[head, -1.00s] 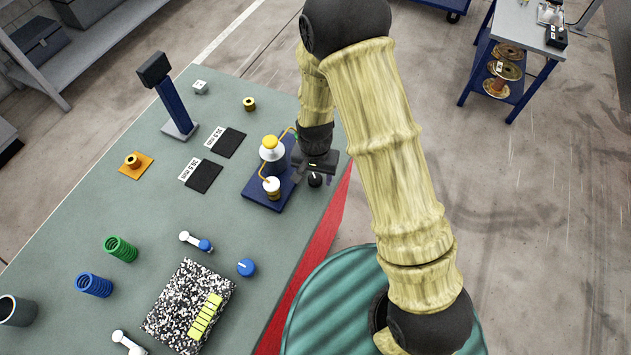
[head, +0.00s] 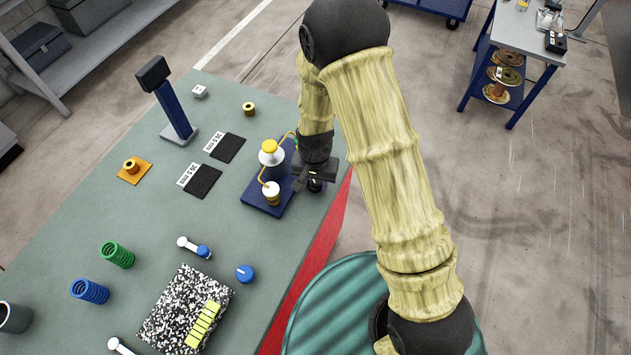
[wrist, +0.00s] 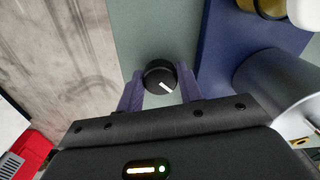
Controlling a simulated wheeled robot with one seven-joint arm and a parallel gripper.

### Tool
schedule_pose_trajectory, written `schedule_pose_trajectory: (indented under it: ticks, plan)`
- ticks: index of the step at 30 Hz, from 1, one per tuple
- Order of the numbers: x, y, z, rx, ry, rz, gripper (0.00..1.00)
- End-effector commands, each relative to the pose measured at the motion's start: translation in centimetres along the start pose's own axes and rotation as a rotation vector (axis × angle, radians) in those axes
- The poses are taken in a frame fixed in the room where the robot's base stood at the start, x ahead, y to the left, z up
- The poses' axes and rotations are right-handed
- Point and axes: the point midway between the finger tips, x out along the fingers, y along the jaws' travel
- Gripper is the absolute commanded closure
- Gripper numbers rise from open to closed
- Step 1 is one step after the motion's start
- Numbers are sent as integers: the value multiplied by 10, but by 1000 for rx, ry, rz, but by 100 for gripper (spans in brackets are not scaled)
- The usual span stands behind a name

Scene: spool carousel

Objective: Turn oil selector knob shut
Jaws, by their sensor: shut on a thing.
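The oil selector knob is black and round with a white pointer line; in the wrist view the knob (wrist: 158,75) sits between my two finger tips, with its line slanting toward the lower right. In the head view the knob (head: 315,187) is mostly hidden below my gripper. My gripper (head: 314,178) is over the table's right edge, beside the blue oil unit base (head: 262,199). In the wrist view my gripper (wrist: 159,88) is shut on the knob, a finger on each side.
A grey cylinder with a yellow cap (head: 270,151) and a white-topped brass cup (head: 271,192) stand on the blue base, joined by a yellow pipe, close to my gripper. A blue knob (head: 245,273) and a speckled block (head: 180,300) lie nearer me. The right table edge is close.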

Motion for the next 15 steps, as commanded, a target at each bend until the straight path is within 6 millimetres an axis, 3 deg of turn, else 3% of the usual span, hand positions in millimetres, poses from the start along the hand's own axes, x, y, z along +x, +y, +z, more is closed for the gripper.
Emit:
schedule_pose_trajectory:
  ticks: [15]
  plan:
    - [0,0,0,-284,1,-1,86]
